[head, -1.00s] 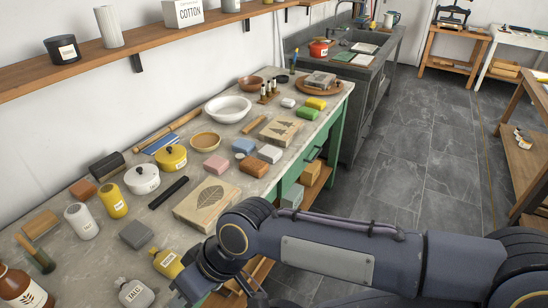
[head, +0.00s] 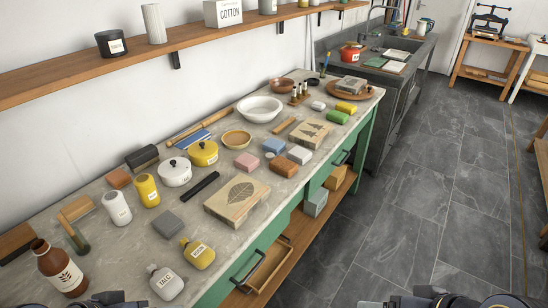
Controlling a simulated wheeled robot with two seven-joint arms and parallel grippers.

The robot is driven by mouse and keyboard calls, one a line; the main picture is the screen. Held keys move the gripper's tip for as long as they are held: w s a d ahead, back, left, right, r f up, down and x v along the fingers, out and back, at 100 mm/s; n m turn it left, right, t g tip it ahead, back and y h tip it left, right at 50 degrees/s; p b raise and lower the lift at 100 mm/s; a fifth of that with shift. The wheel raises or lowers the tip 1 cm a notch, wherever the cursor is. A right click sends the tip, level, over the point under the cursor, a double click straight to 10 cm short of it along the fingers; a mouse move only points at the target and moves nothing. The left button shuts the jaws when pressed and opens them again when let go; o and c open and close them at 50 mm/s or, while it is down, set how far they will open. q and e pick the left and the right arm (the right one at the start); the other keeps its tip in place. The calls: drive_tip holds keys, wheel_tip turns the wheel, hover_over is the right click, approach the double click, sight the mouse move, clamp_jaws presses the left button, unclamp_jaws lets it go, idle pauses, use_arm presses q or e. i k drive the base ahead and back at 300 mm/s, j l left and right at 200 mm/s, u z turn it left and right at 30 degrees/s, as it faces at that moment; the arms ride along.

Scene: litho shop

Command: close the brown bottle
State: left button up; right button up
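The brown bottle (head: 63,276) with a pale label stands upright at the near left end of the worktop. Its narrow neck (head: 39,245) is in view, but I cannot tell whether a cap sits on it, and I make out no separate cap nearby. Only dark parts of my arms show along the bottom edge, one right of the bottle and one at the lower right. The fingers of both grippers are out of view.
A grey talc bottle (head: 165,283) and a yellow bottle (head: 198,254) stand near the worktop's front edge. A brush (head: 76,237), a white bottle (head: 117,208) and a grey block (head: 168,224) are behind. Bare worktop (head: 118,258) lies between. A shelf (head: 130,66) runs along the wall.

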sight(54, 263)
drive_tip(key=u, duration=1.8)
drive_tip(key=l+u, duration=0.15)
drive_tip(key=l, duration=0.5)
drive_tip(key=l+u, duration=0.15)
drive_tip(key=l, duration=0.5)
drive_tip(key=l+u, duration=0.1)
drive_tip(key=l, duration=0.55)
drive_tip(key=k+l+u, duration=0.15)
drive_tip(key=l, duration=0.5)
